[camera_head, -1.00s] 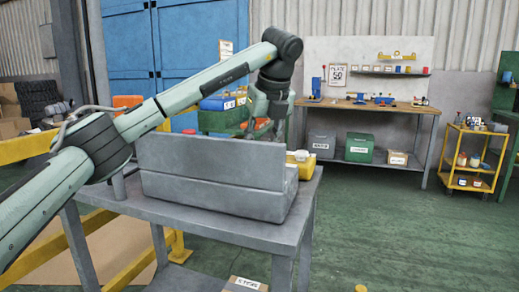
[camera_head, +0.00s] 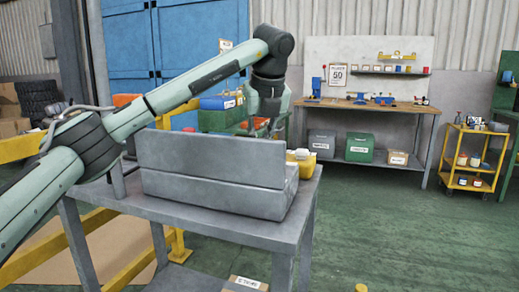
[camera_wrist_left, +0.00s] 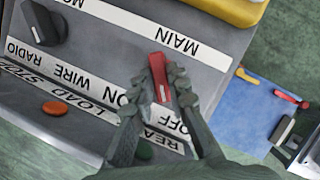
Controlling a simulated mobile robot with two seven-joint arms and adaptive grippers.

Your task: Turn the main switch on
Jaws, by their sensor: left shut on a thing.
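The red main switch (camera_wrist_left: 160,68) sits on the grey control panel (camera_wrist_left: 100,50) below the upside-down MAIN label (camera_wrist_left: 181,40) in the left wrist view. A white mark on its lever points down the picture, between the ON and OFF lettering; fingers partly cover this area, so its exact setting is hard to tell. My left gripper (camera_wrist_left: 167,82) is shut on the switch, one finger on each side. In the head view my left gripper (camera_head: 265,128) is behind the grey console (camera_head: 215,162), which hides its fingertips and the switch. My right gripper is not in view.
A black knob (camera_wrist_left: 44,24), an orange button (camera_wrist_left: 55,108) and a green button (camera_wrist_left: 144,150) share the panel. The console stands on a grey table (camera_head: 240,228), with a yellow object (camera_head: 303,166) beside it. Open green floor lies to the right.

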